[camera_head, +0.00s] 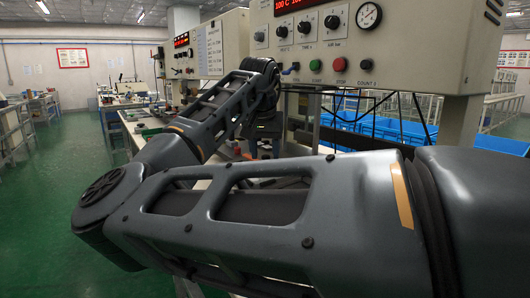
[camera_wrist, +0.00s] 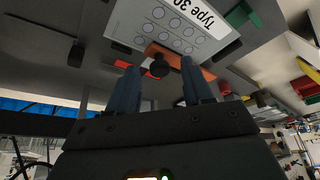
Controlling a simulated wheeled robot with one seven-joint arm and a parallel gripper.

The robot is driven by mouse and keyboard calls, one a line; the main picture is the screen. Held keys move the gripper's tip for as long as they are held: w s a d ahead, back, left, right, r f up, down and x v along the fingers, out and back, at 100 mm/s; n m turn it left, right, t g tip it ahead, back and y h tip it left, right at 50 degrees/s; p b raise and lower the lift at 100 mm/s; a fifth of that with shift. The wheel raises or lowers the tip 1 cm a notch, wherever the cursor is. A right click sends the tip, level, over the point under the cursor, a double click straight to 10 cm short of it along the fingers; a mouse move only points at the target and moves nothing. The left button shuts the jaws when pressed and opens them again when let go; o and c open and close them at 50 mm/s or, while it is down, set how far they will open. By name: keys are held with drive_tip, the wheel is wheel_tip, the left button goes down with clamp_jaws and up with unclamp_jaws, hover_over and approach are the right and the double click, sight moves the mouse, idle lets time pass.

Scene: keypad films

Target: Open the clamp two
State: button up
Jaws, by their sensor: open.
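In the wrist view my gripper (camera_wrist: 159,68) is open, with its two dark fingers apart. A black round knob (camera_wrist: 158,59) shows between the fingertips, beside an orange-brown bar (camera_wrist: 180,57) at the edge of a light plate. It looks like part of a clamp, but no number is readable on it. The plate (camera_wrist: 170,22) carries rows of circles and a label reading "Type 30", partly cut off. I cannot tell whether the fingers touch the knob. In the head view my arm hides most of the work area, and the clamp is not clearly visible.
A control panel (camera_head: 345,50) with a red display, knobs, a gauge and buttons stands above the work area. Blue bins (camera_head: 375,128) are behind it. The wrist view shows a green block (camera_wrist: 238,15) and coloured parts (camera_wrist: 308,80) at right. Green floor (camera_head: 50,190) is clear at left.

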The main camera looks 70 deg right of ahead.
drive_tip(key=shift+c, duration=0.3)
clamp_jaws()
idle(0.4)
